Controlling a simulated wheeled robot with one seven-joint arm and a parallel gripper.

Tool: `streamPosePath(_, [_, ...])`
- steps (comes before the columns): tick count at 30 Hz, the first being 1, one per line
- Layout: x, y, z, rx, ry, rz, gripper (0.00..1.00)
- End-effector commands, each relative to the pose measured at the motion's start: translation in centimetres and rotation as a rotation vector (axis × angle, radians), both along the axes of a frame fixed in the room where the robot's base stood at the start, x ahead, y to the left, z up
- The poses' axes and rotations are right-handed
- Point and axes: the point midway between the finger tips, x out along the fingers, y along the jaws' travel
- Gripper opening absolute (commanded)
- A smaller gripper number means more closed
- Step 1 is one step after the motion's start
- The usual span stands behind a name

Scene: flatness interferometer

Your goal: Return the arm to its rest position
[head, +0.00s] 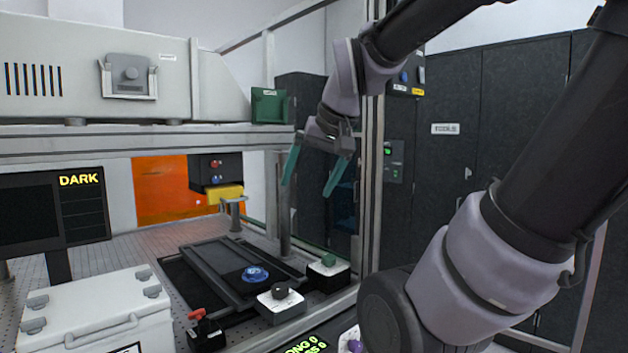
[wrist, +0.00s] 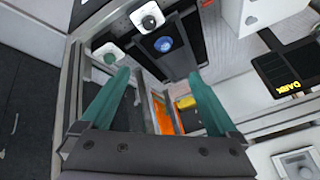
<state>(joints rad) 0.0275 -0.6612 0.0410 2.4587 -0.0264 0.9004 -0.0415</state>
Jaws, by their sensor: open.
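My gripper (head: 311,170) hangs in the air in front of the metal frame, right of the green box on the shelf. Its two teal fingers point down and stand apart, with nothing between them. In the wrist view my gripper (wrist: 156,95) is also open and empty, above the bench. My arm reaches in from the right and bends over at the top. The blue round piece (head: 255,273) sits on the dark slide (head: 215,262) below, well apart from the fingers. It also shows in the wrist view (wrist: 164,44).
Upright frame post (head: 370,200) stands close to my gripper. Black-knob box (head: 281,303), green-button box (head: 328,271) and red-lever switch (head: 205,328) line the bench front. White lidded case (head: 95,315) and DARK monitor (head: 50,208) are left. Dark cabinets (head: 515,130) stand behind.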

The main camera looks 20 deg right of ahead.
Motion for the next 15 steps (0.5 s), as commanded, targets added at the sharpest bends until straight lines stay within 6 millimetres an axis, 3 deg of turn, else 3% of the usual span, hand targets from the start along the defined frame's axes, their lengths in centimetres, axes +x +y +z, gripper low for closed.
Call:
streamPosePath(5, [-2.2, 0.0, 0.3, 0.075, -0.026, -0.042, 0.95])
streamPosePath(15, [-2.4, 0.0, 0.3, 0.082, -0.026, -0.047, 0.95])
